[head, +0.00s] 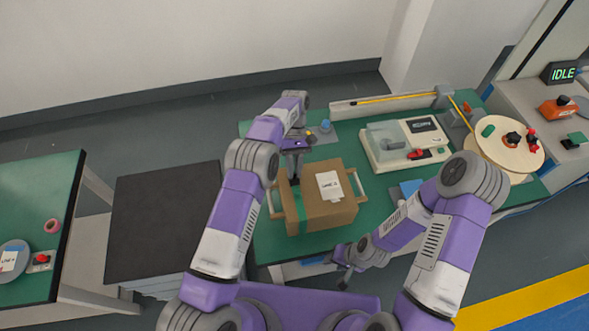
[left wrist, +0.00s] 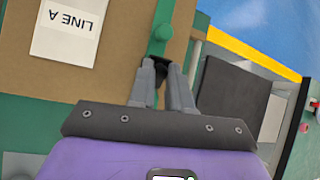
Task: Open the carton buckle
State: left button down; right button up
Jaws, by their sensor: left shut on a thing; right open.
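The brown carton (head: 330,209) stands on the green table, with a white label (head: 329,185) on top and a green strap (head: 299,203) near its left side. My left gripper (head: 293,180) is over the strap side of the carton. Its fingers (left wrist: 162,75) are shut on a small dark part at the strap, apparently the buckle, mostly hidden between them. My right gripper (head: 343,276) is open, empty and low at the table's front edge.
Handles stick out at the carton's sides. A dark cabinet (head: 165,225) stands to the left, beside another green table (head: 40,190).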

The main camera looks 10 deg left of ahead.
dwell(0.4)
pick_arm(q)
jog(key=c, duration=1.1)
grip_release()
jog(key=shift+o, duration=0.2)
